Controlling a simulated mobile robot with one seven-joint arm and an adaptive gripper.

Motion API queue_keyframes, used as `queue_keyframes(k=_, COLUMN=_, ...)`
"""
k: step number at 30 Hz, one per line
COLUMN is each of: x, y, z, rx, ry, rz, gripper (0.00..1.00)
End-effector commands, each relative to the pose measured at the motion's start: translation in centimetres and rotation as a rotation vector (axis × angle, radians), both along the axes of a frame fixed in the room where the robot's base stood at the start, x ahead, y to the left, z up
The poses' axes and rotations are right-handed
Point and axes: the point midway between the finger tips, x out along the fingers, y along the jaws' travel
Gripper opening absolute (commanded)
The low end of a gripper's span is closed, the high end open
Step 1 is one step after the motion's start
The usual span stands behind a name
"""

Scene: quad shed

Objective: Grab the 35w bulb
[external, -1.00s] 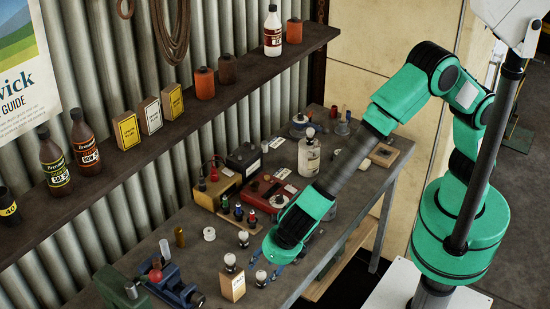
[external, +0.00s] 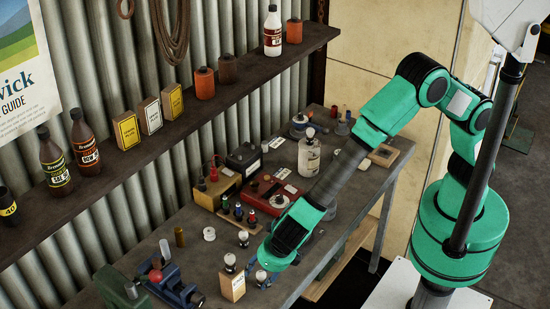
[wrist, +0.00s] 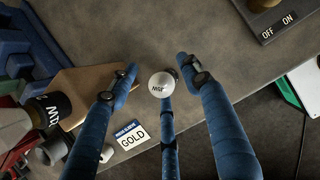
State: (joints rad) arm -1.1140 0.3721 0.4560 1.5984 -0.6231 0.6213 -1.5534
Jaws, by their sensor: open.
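A round white bulb (wrist: 161,84) is in the wrist view, with upside-down lettering that appears to read 35W. It also shows in the external view (external: 261,275), near the bench's front edge. My gripper (wrist: 157,68) is open, with its blue fingers around the bulb and visible gaps at the left and right. The third finger lies below the bulb in the picture; whether it touches cannot be told. In the external view my gripper (external: 265,280) is low over the bench. Another white bulb (external: 230,261) stands by a tan box, and a third bulb (external: 243,238) stands farther back.
The tan box (external: 233,287) is close to the left of my fingers. A blue vise (external: 178,288) is farther left. A small rack of coloured bottles (external: 238,216) and a red case (external: 270,193) stand behind. The bench's front edge is close by.

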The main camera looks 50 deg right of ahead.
Motion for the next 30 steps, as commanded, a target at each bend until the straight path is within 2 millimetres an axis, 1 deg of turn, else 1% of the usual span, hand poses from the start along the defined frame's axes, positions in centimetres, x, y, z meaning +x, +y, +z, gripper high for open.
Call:
queue_keyframes(k=7, x=0.00, y=-0.01, z=0.01, rx=0.000, ry=0.000, rz=0.000, gripper=0.48)
queue_keyframes(k=8, x=0.00, y=-0.01, z=0.01, rx=0.000, ry=0.000, rz=0.000, gripper=0.44)
queue_keyframes(k=9, x=0.00, y=-0.01, z=0.01, rx=0.000, ry=0.000, rz=0.000, gripper=0.36)
queue_keyframes(k=14, x=0.00, y=-0.01, z=0.01, rx=0.000, ry=0.000, rz=0.000, gripper=0.04)
queue_keyframes(k=15, x=0.00, y=-0.01, z=0.01, rx=0.000, ry=0.000, rz=0.000, gripper=0.02)
queue_keyframes(k=26, x=-0.01, y=-0.01, z=0.05, rx=0.000, ry=0.000, rz=0.000, gripper=0.02)
queue_keyframes(k=30, x=0.00, y=0.02, z=0.51, rx=0.000, ry=0.000, rz=-0.001, gripper=0.01)
